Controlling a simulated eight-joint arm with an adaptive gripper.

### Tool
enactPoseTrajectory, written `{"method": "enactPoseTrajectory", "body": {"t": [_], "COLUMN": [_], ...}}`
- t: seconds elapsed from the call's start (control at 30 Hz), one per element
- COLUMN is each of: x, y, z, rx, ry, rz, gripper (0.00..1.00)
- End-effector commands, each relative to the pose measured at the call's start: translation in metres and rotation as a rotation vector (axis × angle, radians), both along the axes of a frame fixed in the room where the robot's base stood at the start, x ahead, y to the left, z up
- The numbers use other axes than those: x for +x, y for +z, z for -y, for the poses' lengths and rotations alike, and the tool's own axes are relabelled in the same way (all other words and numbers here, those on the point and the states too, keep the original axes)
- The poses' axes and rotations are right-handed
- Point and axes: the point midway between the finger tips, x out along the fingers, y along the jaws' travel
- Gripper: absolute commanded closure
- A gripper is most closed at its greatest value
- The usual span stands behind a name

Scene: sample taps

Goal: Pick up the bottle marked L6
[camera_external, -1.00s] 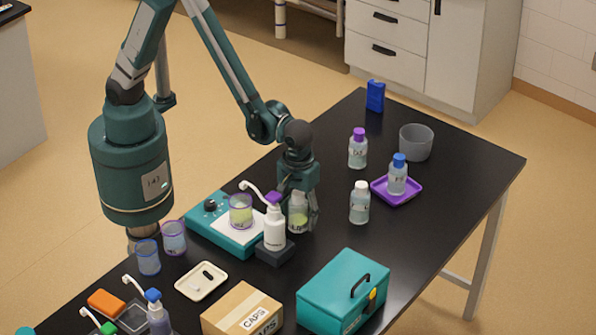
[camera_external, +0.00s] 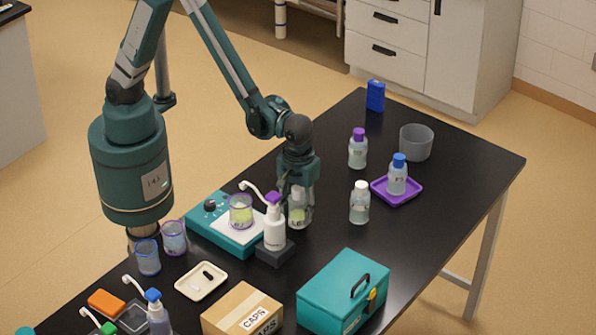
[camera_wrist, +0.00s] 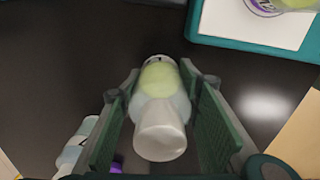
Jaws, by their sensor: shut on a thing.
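The bottle I hold is small and clear, with a white cap and a yellow-green band (camera_external: 298,214). Its label is too small to read surely. My gripper (camera_external: 299,204) is shut around it, just behind the white pump bottle. In the wrist view the bottle (camera_wrist: 160,112) stands between the two green pads of my gripper (camera_wrist: 162,105), its cap toward the camera. I cannot tell whether its base is clear of the table. Other bottles stand to the right: a white-capped one (camera_external: 360,204), a purple-capped one (camera_external: 358,150) and a blue-capped one (camera_external: 397,178).
A white pump bottle (camera_external: 274,230) with a purple top stands close in front of my gripper. A teal scale (camera_external: 214,225) bearing a beaker (camera_external: 240,212) is at the left. A teal toolbox (camera_external: 335,290) and a carton (camera_external: 240,313) are nearer.

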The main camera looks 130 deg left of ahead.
Motion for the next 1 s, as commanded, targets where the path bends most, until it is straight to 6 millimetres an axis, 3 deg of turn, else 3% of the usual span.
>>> {"method": "enactPoseTrajectory", "body": {"t": [0.6, 1.0], "x": [0.0, 0.0], "y": [0.074, 0.083], "z": [0.0, 0.0], "rx": [0.0, 0.0], "ry": [0.0, 0.0], "rz": [0.0, 0.0], "gripper": [0.8, 0.8]}}
